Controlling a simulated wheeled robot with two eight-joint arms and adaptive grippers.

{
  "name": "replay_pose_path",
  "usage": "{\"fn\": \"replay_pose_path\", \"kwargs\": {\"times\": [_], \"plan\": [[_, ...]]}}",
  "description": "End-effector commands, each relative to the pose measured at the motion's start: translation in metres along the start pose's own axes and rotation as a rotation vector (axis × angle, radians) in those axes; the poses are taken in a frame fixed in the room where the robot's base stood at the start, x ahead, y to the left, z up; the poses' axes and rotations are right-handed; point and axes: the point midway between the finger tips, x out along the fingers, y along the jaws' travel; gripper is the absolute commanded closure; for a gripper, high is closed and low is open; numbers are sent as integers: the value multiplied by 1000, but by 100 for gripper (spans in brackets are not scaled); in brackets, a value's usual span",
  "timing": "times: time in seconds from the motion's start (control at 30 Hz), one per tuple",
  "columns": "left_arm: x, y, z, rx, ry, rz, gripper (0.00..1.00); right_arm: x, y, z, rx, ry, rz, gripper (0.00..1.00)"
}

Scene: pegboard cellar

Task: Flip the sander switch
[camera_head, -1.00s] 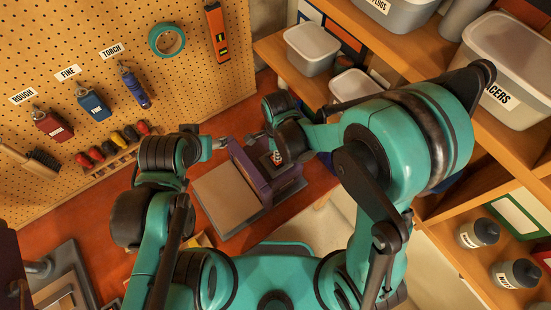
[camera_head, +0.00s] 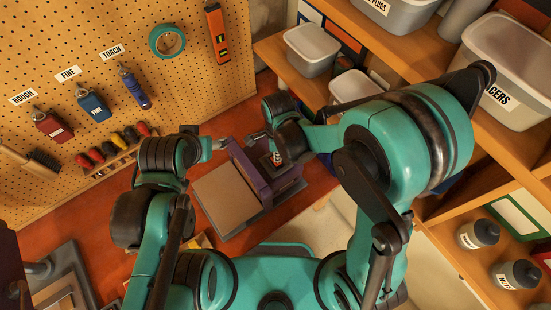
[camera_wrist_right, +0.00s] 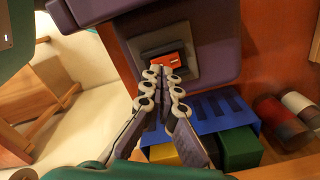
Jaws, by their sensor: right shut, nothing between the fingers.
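The sander (camera_head: 222,192) stands on the red bench, with a purple upright body and a flat tan surface on a grey base. Its orange-red switch (camera_wrist_right: 167,60) sits in a dark square plate on the purple housing in the right wrist view. My right gripper (camera_wrist_right: 162,74) is shut and empty, its fingertips at the lower edge of the switch; I cannot tell whether they touch it. In the head view my right gripper (camera_head: 276,157) is at the sander's purple body, partly hidden. My left gripper (camera_head: 220,144) is beside the sander's upper left; its fingers are too unclear to judge.
A blue tray (camera_wrist_right: 213,112) with yellow and green blocks lies below the switch, and cylinders (camera_wrist_right: 278,120) lie to its right. A pegboard (camera_head: 85,50) with bottles and tools stands at the left. Shelves with bins (camera_head: 312,48) are close on the right. Another machine (camera_head: 62,275) stands at lower left.

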Motion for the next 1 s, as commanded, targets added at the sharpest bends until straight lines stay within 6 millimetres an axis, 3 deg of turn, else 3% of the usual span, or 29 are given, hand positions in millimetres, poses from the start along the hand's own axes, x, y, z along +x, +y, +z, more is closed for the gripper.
{"fn": "replay_pose_path", "kwargs": {"times": [1.0], "plan": [[11, 0, 8, 0, 0, 0, 42, 13, 0, 0, 0, 0, 0, 100]]}}
